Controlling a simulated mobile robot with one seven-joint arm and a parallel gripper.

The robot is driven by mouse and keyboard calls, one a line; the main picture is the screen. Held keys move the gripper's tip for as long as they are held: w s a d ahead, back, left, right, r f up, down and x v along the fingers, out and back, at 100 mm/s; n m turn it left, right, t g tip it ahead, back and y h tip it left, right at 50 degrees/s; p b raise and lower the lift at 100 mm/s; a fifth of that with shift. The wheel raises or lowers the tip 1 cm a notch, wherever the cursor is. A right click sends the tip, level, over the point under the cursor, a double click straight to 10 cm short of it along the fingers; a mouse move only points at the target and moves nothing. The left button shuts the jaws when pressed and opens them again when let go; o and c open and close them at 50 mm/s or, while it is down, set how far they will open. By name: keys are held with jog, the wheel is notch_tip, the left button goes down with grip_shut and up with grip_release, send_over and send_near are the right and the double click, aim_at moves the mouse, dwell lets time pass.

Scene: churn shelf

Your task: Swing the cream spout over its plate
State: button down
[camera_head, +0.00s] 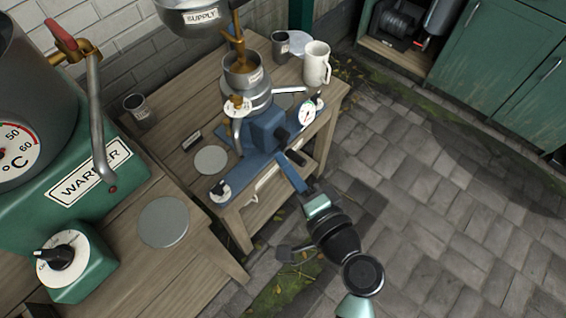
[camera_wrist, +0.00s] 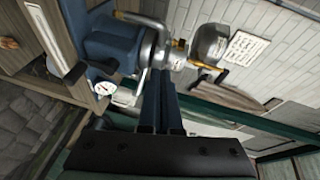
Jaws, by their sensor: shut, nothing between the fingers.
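The blue-based separator (camera_head: 266,134) stands on the wooden bench. A curved grey spout (camera_head: 237,132) hangs from its left side, beside a small round tag too small to read; I cannot tell for sure that it is the cream spout. A round grey plate (camera_head: 211,160) lies flat on the bench left of the spout, and the spout's end looks apart from it. Another grey plate (camera_head: 284,101) lies partly hidden behind the separator. My gripper (camera_head: 282,160) is shut and empty in front of the separator. In the wrist view its fingers (camera_wrist: 161,82) point toward the separator's metal pipe (camera_wrist: 148,52).
A green warmer (camera_head: 60,215) with a bent pipe (camera_head: 97,130) stands at left, a larger round plate (camera_head: 163,222) before it. A supply bowl (camera_head: 195,18) hangs above the separator. A white jug (camera_head: 316,64) and dark cups (camera_head: 136,110) stand on the bench. The paved floor is clear at right.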

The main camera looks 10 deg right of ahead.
aim_at(234, 134)
jog(key=w+a+f, duration=0.2)
jog(key=w+a, duration=0.3)
jog(key=w, duration=0.3)
jog(key=shift+w+a, duration=0.2)
jog(key=shift+w, duration=0.05)
jog(key=shift+w+a+p, duration=0.2)
jog(key=shift+a+p, duration=0.1)
jog(key=shift+a, duration=0.85)
jog(key=shift+d, duration=0.1)
